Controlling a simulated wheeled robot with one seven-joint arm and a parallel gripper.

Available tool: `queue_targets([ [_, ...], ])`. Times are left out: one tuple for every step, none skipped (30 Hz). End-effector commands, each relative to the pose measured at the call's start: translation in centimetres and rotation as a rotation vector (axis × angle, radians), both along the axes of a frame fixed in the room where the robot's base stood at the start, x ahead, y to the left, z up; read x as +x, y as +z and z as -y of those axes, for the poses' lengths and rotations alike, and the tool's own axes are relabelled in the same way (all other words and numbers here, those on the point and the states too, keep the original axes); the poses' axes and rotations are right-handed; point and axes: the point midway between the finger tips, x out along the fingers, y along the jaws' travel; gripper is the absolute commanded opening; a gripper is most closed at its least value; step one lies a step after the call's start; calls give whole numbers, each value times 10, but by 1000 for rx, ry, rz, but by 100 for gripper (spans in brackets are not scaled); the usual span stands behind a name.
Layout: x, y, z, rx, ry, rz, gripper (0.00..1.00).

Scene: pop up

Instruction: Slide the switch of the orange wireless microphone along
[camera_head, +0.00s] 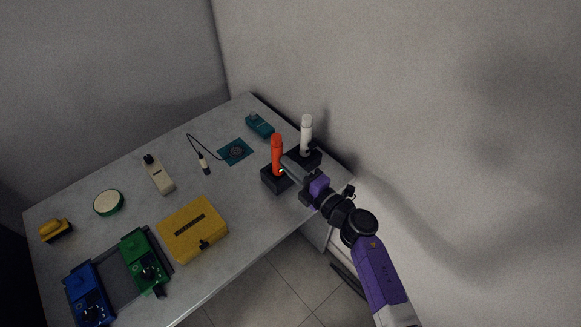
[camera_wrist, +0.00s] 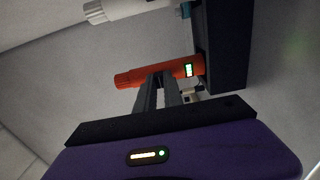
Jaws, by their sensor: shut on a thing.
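The orange wireless microphone (camera_head: 277,150) stands upright in a dark block stand (camera_head: 271,181) near the table's right edge. In the wrist view the microphone (camera_wrist: 135,79) lies across the picture, with a small lit green display (camera_wrist: 189,70) near its stand end. My gripper (camera_head: 284,169) reaches it from the right, at the lower part of its body. In the wrist view my gripper's fingers (camera_wrist: 159,77) are close together, with their tips against the microphone's side. They are shut on its switch, which the fingertips hide.
A white microphone (camera_head: 306,133) stands in another dark block just behind and right. A teal device (camera_head: 259,125), a yellow box (camera_head: 192,229), and green (camera_head: 143,259) and blue (camera_head: 88,294) units are on the grey table. The wall is close on the right.

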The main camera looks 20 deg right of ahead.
Motion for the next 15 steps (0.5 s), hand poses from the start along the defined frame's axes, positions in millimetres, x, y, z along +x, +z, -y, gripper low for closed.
queue_targets([
  [0,0,0,0,0,0,0],
  [0,-1,0,0,0,0,0],
  [0,-1,0,0,0,0,0],
  [0,-2,0,0,0,0,0],
  [0,-3,0,0,0,0,0],
  [0,-3,0,0,0,0,0],
  [0,-4,0,0,0,0,0],
  [0,-5,0,0,0,0,0],
  [0,-6,0,1,0,0,0],
  [0,-6,0,1,0,0,0],
  [0,-7,0,1,0,0,0],
  [0,-7,0,1,0,0,0],
  [0,-8,0,1,0,-1,0],
  [-1,-9,0,1,0,-1,0],
  [-1,-9,0,1,0,-1,0],
])
